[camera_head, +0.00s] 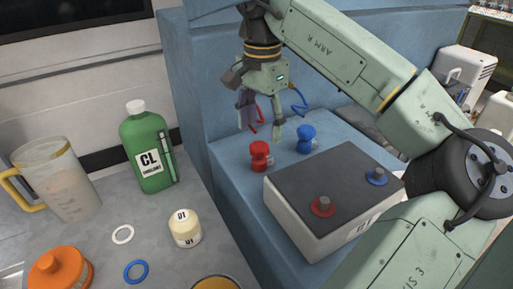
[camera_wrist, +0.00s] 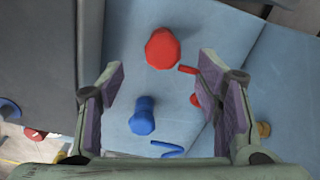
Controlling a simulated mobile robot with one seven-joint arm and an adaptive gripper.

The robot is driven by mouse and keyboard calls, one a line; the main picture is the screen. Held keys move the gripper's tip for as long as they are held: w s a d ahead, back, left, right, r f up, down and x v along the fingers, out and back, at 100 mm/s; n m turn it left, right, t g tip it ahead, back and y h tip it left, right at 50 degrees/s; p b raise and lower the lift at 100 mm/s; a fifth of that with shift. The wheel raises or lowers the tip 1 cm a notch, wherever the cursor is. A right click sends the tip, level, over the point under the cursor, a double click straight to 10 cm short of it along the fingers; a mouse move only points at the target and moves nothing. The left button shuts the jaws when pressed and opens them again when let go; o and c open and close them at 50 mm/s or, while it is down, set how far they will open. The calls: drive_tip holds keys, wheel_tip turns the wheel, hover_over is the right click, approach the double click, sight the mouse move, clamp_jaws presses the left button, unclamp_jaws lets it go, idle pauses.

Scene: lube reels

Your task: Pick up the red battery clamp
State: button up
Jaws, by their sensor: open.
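The red battery clamp (camera_head: 260,156) stands on the blue surface, left of the battery. In the wrist view the red clamp (camera_wrist: 162,48) is in the upper middle, beyond the line between the fingertips. My gripper (camera_head: 262,124) is open and empty, above and behind the clamp in the head view. In the wrist view my gripper (camera_wrist: 162,98) has its purple-padded fingers wide apart. The blue clamp (camera_head: 305,138) stands to the right of the red one. In the wrist view the blue clamp (camera_wrist: 142,116) lies between the fingers.
A battery (camera_head: 335,180) with a dark top, a red terminal (camera_head: 323,206) and a blue terminal (camera_head: 376,176) is close by. Red and blue cables run behind my gripper. A green bottle (camera_head: 147,150), a jug (camera_head: 58,180) and a cream container (camera_head: 185,228) stand on the grey counter.

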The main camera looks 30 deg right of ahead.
sight(260, 144)
drive_tip(key=shift+w+a+f+p, duration=0.1)
drive_tip(key=shift+f+p, duration=0.35)
drive_tip(key=shift+f, duration=1.25)
drive_tip(key=shift+w+f+p, duration=0.1)
drive_tip(key=shift+f+p, duration=0.35)
drive_tip(key=shift+f, duration=1.25)
drive_tip(key=c, duration=1.3)
